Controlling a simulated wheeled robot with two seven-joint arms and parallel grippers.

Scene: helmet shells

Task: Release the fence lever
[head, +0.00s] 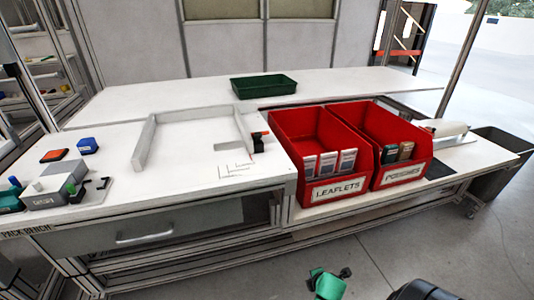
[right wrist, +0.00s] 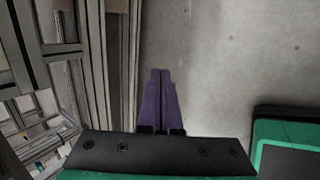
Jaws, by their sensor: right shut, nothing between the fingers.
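A pale grey fence (head: 146,140) stands on the white bench top, with one long bar at the left, one across the back and one at the right. A small black and orange part (head: 260,135), which looks like the fence lever, sits at the right bar's outer side. Its exact position is too small to tell. My right gripper shows its purple fingers shut and empty in the right wrist view (right wrist: 161,76), pointing over the floor beside the bench frame. In the head view only green and black parts of my right arm show, low in front of the bench. My left gripper is not in view.
Two red bins, one marked leaflets (head: 335,190), stand right of the fence. A green tray (head: 263,87) lies behind. A grey device (head: 56,185) and blue and orange blocks lie at the left. The bench top in front of the fence is mostly clear.

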